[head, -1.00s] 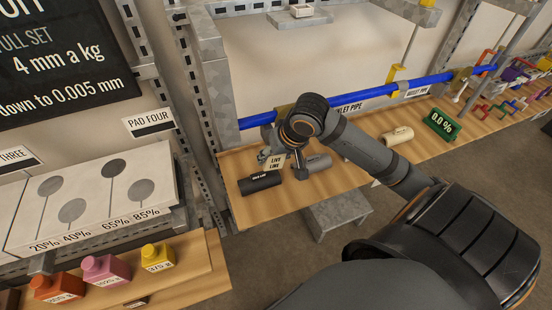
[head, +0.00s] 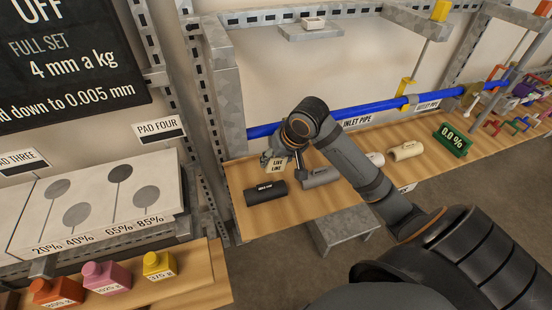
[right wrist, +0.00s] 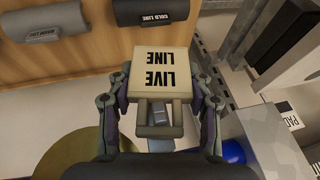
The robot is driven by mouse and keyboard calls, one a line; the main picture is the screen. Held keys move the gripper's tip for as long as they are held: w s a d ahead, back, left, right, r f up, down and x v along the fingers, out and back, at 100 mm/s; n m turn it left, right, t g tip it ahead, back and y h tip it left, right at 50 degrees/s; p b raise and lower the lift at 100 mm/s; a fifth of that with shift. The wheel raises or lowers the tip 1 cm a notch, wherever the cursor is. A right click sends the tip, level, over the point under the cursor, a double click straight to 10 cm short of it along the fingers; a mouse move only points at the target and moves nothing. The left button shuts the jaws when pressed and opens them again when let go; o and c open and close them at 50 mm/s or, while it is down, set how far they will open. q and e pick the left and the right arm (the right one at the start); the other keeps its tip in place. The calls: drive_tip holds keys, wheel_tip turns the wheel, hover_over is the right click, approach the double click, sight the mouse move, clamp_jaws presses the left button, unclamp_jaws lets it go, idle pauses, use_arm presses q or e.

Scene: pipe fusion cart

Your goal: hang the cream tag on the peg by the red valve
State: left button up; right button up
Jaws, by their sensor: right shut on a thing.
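The cream tag (head: 277,166) reads "LIVE LINE" and hangs in my right gripper (head: 287,157) above the left end of the wooden shelf. In the right wrist view the tag (right wrist: 161,72) fills the space between the fingers, and the right gripper (right wrist: 160,98) is shut on it. The tag's loop handle points toward the palm. My left gripper is not in view.
A black cylinder (head: 265,193), a grey cylinder (head: 320,177) and a cream cylinder (head: 406,151) lie on the shelf (head: 300,212). A blue pipe (head: 365,110) runs behind them. A green "0.0 %" display (head: 452,139) stands to the right. Coloured bottles (head: 107,277) stand at lower left.

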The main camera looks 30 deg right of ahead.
idle(0.3)
drive_tip(key=o, duration=0.9)
drive_tip(key=shift+s+a+r+p, duration=0.1)
drive_tip(key=shift+s+a+p, duration=0.05)
drive_tip(key=shift+s+p, duration=0.55)
drive_tip(key=shift+s+a+r+p, duration=0.15)
drive_tip(key=shift+s+p, duration=0.3)
drive_tip(key=shift+s, duration=0.3)
drive_tip(key=s+p, duration=0.2)
drive_tip(key=s+a+p, duration=0.1)
drive_tip(key=s+p, duration=0.3)
drive_tip(key=s, duration=0.1)
drive_tip(key=shift+a+f, duration=0.25)
drive_tip(key=shift+a, duration=0.15)
